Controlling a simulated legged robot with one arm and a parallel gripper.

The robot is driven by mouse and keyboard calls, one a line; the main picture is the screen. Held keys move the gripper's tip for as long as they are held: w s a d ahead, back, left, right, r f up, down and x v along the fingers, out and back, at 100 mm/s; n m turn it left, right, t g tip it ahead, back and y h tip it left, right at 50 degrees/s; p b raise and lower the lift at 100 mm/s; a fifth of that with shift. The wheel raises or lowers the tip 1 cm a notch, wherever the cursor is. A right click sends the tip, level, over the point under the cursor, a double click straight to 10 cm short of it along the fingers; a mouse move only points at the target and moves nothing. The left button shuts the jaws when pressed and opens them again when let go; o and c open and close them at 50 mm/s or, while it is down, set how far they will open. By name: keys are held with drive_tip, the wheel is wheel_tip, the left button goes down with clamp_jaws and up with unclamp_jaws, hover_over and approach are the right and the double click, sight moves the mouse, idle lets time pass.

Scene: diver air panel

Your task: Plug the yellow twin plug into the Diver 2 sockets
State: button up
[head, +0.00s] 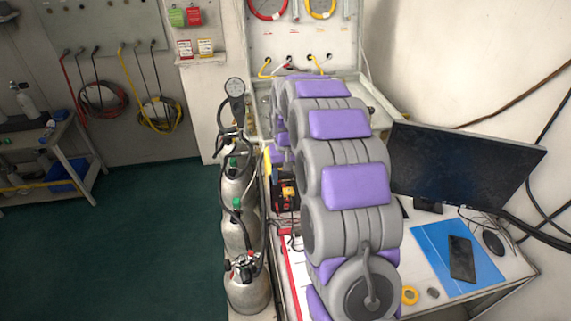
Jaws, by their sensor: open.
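The white diver air panel (346,40) stands upright at the top centre. A red-ringed gauge (268,8) and a yellow-ringed gauge (320,8) are cut off by the top edge. Short yellow leads (265,69) and (317,66) hang at the panel's lower part, with dark fittings between them. I cannot tell which of these, if any, is the yellow twin plug, and no Diver 2 label is readable. My grey and purple arm reaches from the bottom centre up toward the panel. It hides the panel's foot and my gripper.
Gas cylinders (240,190) with a gauge stand left of my arm. A black and yellow device (287,193) lies beside them. A monitor (465,170), blue mat (455,255) and yellow tape roll (409,296) are on the desk at right. The green floor (130,250) at left is clear.

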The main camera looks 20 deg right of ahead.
sight(289, 192)
drive_tip(key=f, duration=0.2)
drive_tip(key=d+f, duration=0.1)
drive_tip(key=f, duration=0.2)
drive_tip(key=shift+d+b, duration=0.15)
drive_tip(key=shift+b, duration=0.2)
drive_tip(key=shift+a+f, duration=0.3)
drive_tip(key=shift+f, duration=0.1)
drive_tip(key=shift+a, duration=0.25)
drive_tip(key=shift+d, duration=0.4)
drive_tip(key=c, duration=0.5)
drive_tip(key=shift+a, duration=0.2)
drive_tip(key=c, duration=0.6)
drive_tip(key=o, duration=0.4)
drive_tip(key=shift+c, duration=0.2)
clamp_jaws()
drive_tip(key=shift+s, duration=0.25)
